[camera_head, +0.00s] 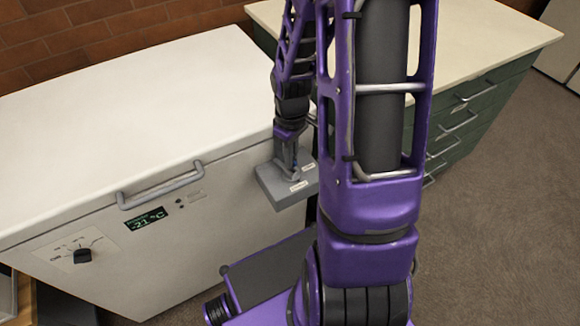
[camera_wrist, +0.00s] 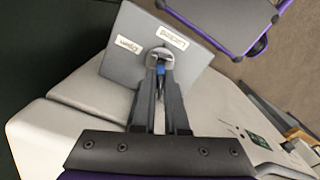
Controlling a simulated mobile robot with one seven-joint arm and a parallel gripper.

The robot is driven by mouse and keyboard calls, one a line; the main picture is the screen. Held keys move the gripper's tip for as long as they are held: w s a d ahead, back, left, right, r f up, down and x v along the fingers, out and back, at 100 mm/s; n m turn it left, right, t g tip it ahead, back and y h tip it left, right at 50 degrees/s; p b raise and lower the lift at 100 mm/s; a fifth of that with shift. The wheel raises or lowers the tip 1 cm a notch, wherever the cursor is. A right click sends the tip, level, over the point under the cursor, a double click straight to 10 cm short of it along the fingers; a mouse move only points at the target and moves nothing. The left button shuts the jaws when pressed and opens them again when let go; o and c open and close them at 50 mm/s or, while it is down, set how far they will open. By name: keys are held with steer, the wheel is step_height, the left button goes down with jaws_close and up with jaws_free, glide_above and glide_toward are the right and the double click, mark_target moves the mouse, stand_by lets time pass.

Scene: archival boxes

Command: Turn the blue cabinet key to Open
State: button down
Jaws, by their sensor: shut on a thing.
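A grey lock box (camera_head: 280,193) sticks out from the front of the white chest near its right end. In the wrist view the box (camera_wrist: 125,70) carries two white labels, Open (camera_wrist: 129,45) and Locked (camera_wrist: 173,36). The blue key (camera_wrist: 160,70) stands at a round lock fitting (camera_wrist: 160,56) below the labels. My gripper (camera_wrist: 160,82) is shut on the blue key, with a finger on each side. The fingers cover much of it, so I cannot tell which label it points to. In the head view my gripper (camera_head: 289,158) reaches down to the box.
The white chest (camera_head: 130,95) has a metal handle (camera_head: 160,188), a display reading -21 °C (camera_head: 147,218) and a black dial (camera_head: 82,256). A green drawer cabinet (camera_head: 465,115) with a pale top stands behind my arm. Carpet (camera_head: 500,220) at the right is clear.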

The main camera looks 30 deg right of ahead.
steer(key=shift+n+p, duration=0.35)
steer(key=shift+n, duration=0.85)
